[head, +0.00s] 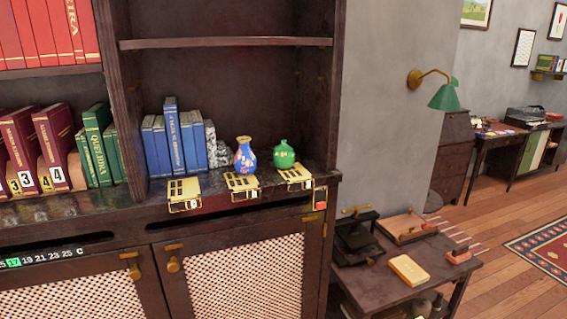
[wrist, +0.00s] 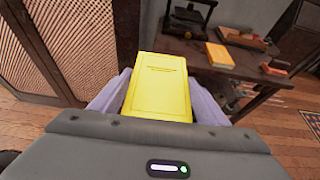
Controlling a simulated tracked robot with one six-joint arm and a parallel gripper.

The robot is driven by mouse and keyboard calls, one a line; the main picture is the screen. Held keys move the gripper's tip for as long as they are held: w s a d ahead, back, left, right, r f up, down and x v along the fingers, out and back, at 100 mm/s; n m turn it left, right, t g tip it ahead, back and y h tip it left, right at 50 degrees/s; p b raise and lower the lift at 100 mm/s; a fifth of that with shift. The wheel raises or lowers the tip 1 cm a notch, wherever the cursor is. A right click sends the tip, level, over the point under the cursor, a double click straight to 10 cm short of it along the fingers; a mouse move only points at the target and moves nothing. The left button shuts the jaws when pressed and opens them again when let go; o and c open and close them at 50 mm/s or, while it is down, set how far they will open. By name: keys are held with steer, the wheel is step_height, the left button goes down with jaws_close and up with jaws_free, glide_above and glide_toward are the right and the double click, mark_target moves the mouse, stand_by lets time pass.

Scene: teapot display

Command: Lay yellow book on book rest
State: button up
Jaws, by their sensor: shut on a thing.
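My gripper (wrist: 157,92) is shut on a bright yellow book (wrist: 157,78), which sits between its two pale purple fingers in the wrist view. The book's cover, with a thin frame line and a short title, faces the camera. The gripper and this book do not show in the head view. A sloped wooden board with a pale face (head: 405,226), which looks like the book rest, stands on the dark side table (head: 385,292). In the wrist view the board (wrist: 243,38) is beyond the book, up and to the right, apart from it.
An orange-yellow book-like block (head: 409,269) lies on the table. A black press-like device (head: 356,236) stands at its left, and a red-handled tool (head: 459,254) at its right. The dark cabinet (head: 245,275) with vases and brass stands is at left. Wooden floor is open at right.

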steer(key=shift+w+d+m+h, duration=0.2)
steer(key=shift+d+m+h, duration=0.1)
steer(key=shift+d, duration=0.25)
steer(key=shift+w+h, duration=0.3)
steer(key=shift+w, duration=0.35)
steer(key=shift+m+t, duration=0.3)
steer(key=w+a, duration=0.3)
steer(key=shift+w+a+f, duration=0.15)
steer(key=shift+w+f, duration=0.1)
steer(key=shift+w, duration=0.05)
steer(key=w+a+f+n+y, duration=0.1)
steer(key=w+a, duration=0.1)
steer(key=a, duration=0.8)
steer(key=w+a+n+g+y, duration=0.1)
steer(key=w+a+y, duration=0.1)
steer(key=a, duration=0.8)
steer(key=shift+w+f+n+g, duration=0.3)
steer(key=shift+w+f+n, duration=0.1)
steer(key=shift+w, duration=0.45)
step_height(320, 180, up, 13)
steer(key=w+m+t+h, duration=0.1)
steer(key=w+m+h, duration=0.1)
steer(key=shift+w+f, duration=0.2)
steer(key=shift+w, duration=0.05)
